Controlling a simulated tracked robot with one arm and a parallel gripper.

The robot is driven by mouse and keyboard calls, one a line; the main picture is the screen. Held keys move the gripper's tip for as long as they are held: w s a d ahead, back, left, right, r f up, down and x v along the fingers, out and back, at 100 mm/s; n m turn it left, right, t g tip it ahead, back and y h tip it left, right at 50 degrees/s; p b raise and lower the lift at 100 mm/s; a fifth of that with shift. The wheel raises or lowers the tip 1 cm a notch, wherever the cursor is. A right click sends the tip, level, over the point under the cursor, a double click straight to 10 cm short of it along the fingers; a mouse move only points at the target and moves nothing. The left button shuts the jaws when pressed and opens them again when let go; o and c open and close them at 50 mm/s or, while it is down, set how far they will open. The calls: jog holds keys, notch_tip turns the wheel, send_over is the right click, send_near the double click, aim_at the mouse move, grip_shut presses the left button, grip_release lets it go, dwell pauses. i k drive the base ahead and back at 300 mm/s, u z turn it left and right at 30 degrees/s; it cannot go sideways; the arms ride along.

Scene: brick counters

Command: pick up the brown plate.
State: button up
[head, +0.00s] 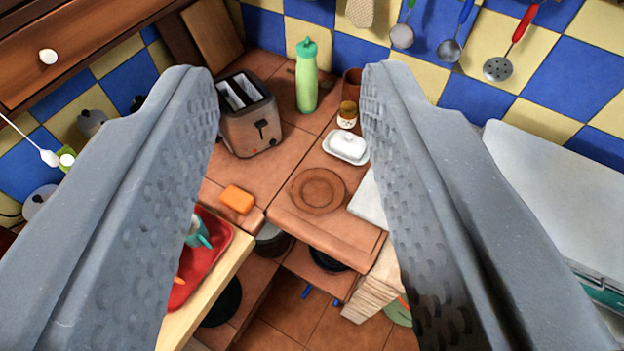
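The brown plate (318,190) is round and lies flat on the tiled counter (286,222), near its front edge. It is close in colour to the tiles. My gripper (288,80) is open, with one grey finger on the left and one on the right of the view. The plate shows in the gap between the fingers, farther off and below the fingertips. Nothing is between the fingers, and they are apart from the plate.
A white butter dish (346,145), a small jar (347,114), a green bottle (306,80) and a toaster (250,115) stand behind the plate. An orange block (237,199) lies left of it. A red tray (213,262) is at lower left. Utensils hang on the back wall.

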aim_at(315, 190)
jog(key=i, duration=0.1)
jog(key=z, duration=0.05)
jog(key=k, duration=1)
jog(key=u, duration=0.85)
jog(key=i, duration=1.2)
jog(key=z, duration=0.75)
